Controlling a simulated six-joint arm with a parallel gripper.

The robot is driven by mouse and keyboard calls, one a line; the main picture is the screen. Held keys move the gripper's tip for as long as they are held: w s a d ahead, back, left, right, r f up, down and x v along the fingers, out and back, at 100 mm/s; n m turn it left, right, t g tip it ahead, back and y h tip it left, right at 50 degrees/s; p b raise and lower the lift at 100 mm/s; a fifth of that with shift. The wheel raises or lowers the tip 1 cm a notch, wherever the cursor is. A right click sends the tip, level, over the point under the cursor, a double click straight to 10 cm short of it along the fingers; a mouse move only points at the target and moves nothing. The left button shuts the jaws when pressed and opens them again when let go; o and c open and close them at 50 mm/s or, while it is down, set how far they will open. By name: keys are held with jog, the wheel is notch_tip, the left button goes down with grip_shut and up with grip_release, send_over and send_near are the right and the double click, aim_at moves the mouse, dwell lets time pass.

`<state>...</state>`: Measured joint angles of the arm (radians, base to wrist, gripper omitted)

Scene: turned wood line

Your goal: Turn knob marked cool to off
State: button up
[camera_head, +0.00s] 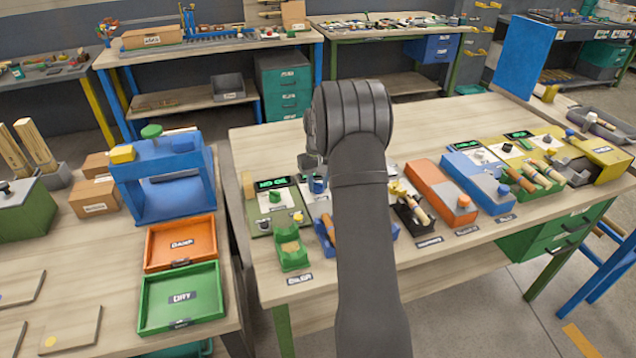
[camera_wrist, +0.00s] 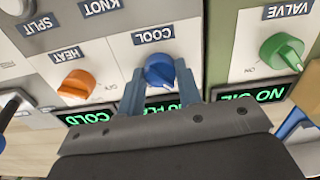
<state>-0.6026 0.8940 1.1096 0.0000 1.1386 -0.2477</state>
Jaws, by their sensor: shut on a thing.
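In the wrist view, which shows the panel upside down, the blue knob (camera_wrist: 159,71) sits beside the label COOL (camera_wrist: 153,35) on a white panel (camera_wrist: 180,32). My gripper (camera_wrist: 160,82) has one finger on each side of this knob and is shut on it. The knob's base and its off mark are partly hidden by the fingers, so I cannot read its setting. A lit display behind the gripper is partly covered. In the head view the blue knob (camera_head: 318,186) shows just below my gripper (camera_head: 312,163).
An orange knob (camera_wrist: 76,83) marked HEAT is to the left, by a COLD display (camera_wrist: 91,118). A green knob (camera_wrist: 281,53) marked VALVE is to the right, by a NO OIL display (camera_wrist: 252,96). Several more stations line the bench to the right in the head view.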

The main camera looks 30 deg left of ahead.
jog(key=shift+r+n, duration=0.1)
jog(key=shift+n, duration=0.2)
dwell(0.4)
jog(key=o, duration=1)
notch_tip(320, 180, up, 17)
jog(key=shift+r, duration=0.2)
jog(key=shift+f, duration=0.1)
notch_tip(320, 180, down, 17)
jog(key=shift+f, duration=0.2)
jog(key=shift+r, duration=0.1)
dwell(0.3)
